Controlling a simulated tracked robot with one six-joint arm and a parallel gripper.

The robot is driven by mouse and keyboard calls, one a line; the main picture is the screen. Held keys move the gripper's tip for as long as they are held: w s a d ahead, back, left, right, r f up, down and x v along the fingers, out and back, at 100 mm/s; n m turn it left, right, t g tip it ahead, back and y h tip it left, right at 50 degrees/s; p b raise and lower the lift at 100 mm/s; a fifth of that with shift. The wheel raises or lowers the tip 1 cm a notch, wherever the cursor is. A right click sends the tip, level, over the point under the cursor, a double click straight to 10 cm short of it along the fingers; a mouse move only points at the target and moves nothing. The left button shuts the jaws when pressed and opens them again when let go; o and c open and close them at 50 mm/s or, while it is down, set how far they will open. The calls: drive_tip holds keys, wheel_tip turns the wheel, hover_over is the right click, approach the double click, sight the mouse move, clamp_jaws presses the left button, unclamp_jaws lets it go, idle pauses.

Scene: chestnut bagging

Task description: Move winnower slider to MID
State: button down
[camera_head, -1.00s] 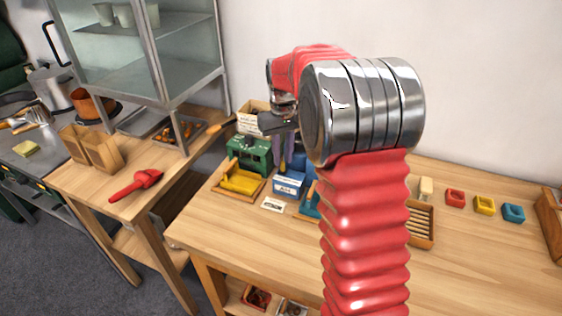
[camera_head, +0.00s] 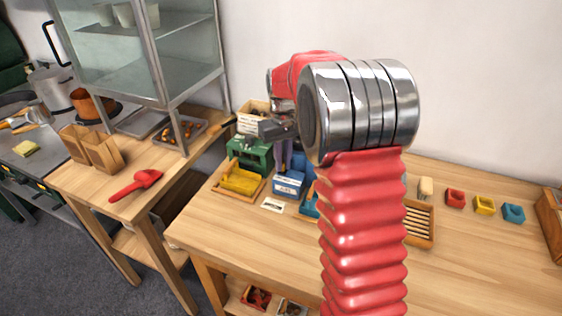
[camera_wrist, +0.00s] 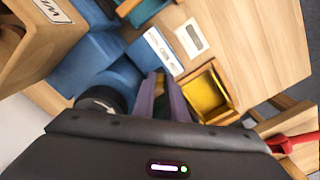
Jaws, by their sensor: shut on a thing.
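The winnower is a blue machine; its body (camera_wrist: 92,66) fills the upper left of the wrist view beside a wooden box with a partly cut-off "WIN" sign (camera_wrist: 55,8). In the head view its blue front (camera_head: 289,185) shows on the wooden table, right of a green machine (camera_head: 250,154). My gripper's purple fingers (camera_wrist: 162,82) point down at the winnower's labelled blue block (camera_wrist: 156,50). In the head view my gripper (camera_head: 284,157) is just above and behind that front. The fingers are shut on the slider, which is largely hidden between them; its setting cannot be read.
A tray with a yellow insert (camera_head: 242,180) stands left of the winnower, and a small white card (camera_head: 272,205) lies in front.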

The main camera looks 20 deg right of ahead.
drive_tip(key=shift+s+d, duration=0.9)
drive_tip(key=c, duration=2)
unclamp_jaws()
drive_tip(key=shift+c, duration=0.2)
drive_tip(key=shift+r, duration=0.15)
wheel_tip(320, 180, up, 14)
drive_tip(key=shift+f, duration=0.25)
